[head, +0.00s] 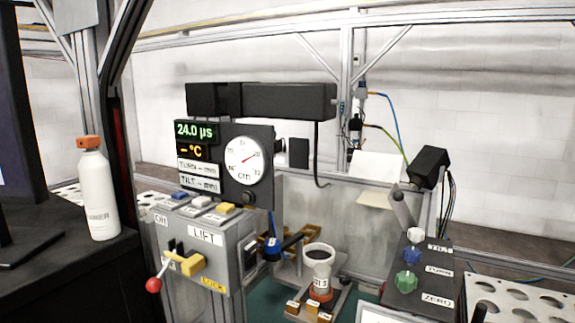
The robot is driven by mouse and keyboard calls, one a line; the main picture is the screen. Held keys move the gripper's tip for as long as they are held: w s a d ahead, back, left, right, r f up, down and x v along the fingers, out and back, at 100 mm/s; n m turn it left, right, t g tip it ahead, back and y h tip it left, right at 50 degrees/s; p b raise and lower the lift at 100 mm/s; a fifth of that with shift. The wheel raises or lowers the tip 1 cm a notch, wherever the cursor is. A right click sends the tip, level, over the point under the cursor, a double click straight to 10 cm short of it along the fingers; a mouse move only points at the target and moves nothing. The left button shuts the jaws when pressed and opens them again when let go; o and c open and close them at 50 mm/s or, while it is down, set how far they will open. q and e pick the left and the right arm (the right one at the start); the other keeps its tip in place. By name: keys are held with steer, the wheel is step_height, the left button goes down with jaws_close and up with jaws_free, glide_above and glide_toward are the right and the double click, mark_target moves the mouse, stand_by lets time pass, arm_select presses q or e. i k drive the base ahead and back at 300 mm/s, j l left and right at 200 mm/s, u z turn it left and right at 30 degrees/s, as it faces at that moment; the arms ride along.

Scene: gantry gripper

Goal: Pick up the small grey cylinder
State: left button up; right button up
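A small pale grey cylinder (319,266) with a dark round top and a label on its front stands upright in the lower middle of the head view. An orange-red ring (320,295) shows at its foot. I cannot tell for sure that this is the task's cylinder. Neither of my grippers shows in this view.
A grey lift box (222,251) with a red-knobbed lever (154,284) stands left of the cylinder, below a display panel (258,190) with a dial. A dark knob box (416,283) and a perforated plate (530,303) are at right. A white bottle (97,195) stands on the dark left bench.

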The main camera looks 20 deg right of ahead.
mark_target(322, 271)
steer(key=k+l+z, duration=0.1)
steer(key=z, duration=0.4)
steer(key=k+l+z, duration=0.15)
steer(key=z, duration=0.35)
steer(key=l+z, duration=0.2)
steer(key=z, duration=0.3)
